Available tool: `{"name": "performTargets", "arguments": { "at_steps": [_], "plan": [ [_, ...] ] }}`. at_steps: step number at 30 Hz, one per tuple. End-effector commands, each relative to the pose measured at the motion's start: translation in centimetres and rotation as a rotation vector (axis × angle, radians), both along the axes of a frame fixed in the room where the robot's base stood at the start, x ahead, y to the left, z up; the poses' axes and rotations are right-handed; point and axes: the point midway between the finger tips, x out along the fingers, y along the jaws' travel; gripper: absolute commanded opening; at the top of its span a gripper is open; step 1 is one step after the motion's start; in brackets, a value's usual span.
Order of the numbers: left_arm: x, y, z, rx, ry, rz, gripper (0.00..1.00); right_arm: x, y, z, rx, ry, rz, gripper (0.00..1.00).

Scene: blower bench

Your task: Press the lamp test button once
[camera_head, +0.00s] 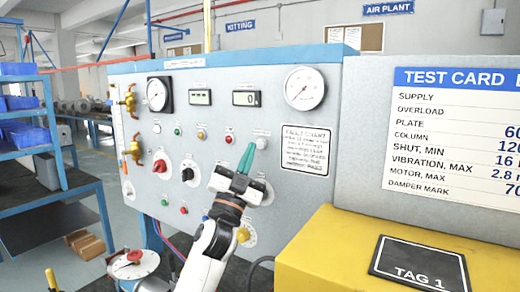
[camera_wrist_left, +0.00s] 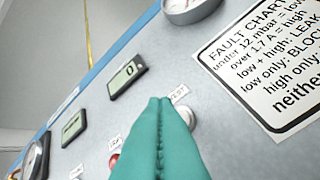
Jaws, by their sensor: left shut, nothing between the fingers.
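The white round button (camera_head: 261,143) sits on the grey panel, at the right end of the row of lamps; a label above it in the wrist view reads what looks like TEST. My left gripper (camera_head: 247,150) has its green fingers shut and empty, tips just left of and below that button in the head view. In the left wrist view the shut fingers (camera_wrist_left: 160,105) partly cover the button (camera_wrist_left: 188,116), which peeks out on their right. I cannot tell whether the tips touch the panel. My right gripper is not in view.
The panel (camera_head: 215,80) carries gauges, two displays, a red lamp (camera_head: 229,139), rotary knobs (camera_head: 162,168) and a fault chart (camera_head: 305,149). A yellow box (camera_head: 320,250) and the test card (camera_head: 450,140) stand at the right. Brass valves (camera_head: 133,150) stick out at the panel's left edge.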

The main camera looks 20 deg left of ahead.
Motion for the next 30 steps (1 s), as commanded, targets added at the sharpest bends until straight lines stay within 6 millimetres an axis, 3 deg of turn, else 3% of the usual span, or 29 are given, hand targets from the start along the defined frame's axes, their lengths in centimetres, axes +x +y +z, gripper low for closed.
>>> {"name": "performTargets", "arguments": {
  "at_steps": [7,30],
  "plan": [
    [0.98,-0.18,0.03,0.0,-0.001,-0.001,0.0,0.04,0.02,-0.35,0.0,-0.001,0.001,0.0],
    [0.98,-0.18,0.03,0.0,0.001,-0.001,0.0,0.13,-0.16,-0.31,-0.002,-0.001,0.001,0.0]
  ]
}}
